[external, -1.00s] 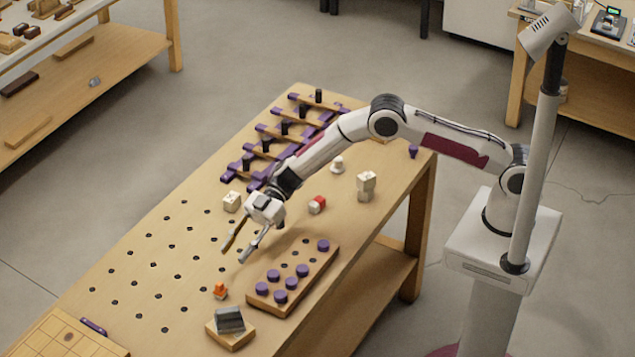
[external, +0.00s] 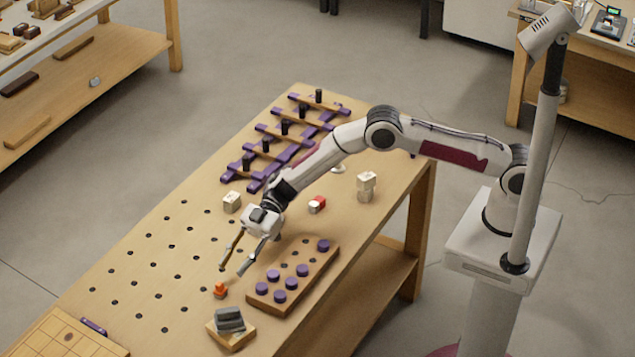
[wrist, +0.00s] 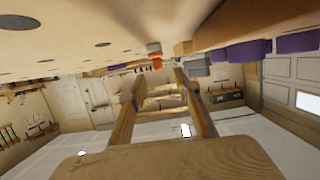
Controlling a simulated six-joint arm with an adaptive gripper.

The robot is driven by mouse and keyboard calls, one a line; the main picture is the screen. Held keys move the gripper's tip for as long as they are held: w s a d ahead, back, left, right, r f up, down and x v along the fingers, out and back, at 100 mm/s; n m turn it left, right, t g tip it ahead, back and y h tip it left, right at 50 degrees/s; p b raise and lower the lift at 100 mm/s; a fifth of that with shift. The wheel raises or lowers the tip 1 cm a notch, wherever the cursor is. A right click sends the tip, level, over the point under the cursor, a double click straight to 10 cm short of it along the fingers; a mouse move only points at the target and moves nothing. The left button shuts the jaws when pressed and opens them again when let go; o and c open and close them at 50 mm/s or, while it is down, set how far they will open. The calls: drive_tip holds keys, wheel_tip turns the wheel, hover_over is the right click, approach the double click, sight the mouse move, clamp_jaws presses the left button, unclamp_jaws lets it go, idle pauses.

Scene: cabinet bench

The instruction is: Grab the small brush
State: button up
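No thing in view is plainly a brush. The closest small item to my gripper is a small orange piece (external: 220,289) standing on the bench, too small to identify for certain. It also shows in the wrist view (wrist: 154,61), just beyond the fingertips. My gripper (external: 231,271) points down and toward the lower left, with its tips a little short of the orange piece. In the wrist view the two fingers (wrist: 158,82) are apart with nothing visible between them.
A wooden board with several purple knobs (external: 322,264) lies close to the right of my gripper. A grey piece (external: 229,319) sits on a wooden block (external: 236,342) nearer the front. White cubes (external: 231,203) stand behind. The holed bench top (external: 150,265) is mostly clear leftward.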

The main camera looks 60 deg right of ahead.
sight(220, 282)
idle(0.3)
drive_tip(key=shift+x, duration=2.6)
drive_tip(key=shift+w+r, duration=0.1)
drive_tip(key=shift+w, duration=0.05)
clamp_jaws()
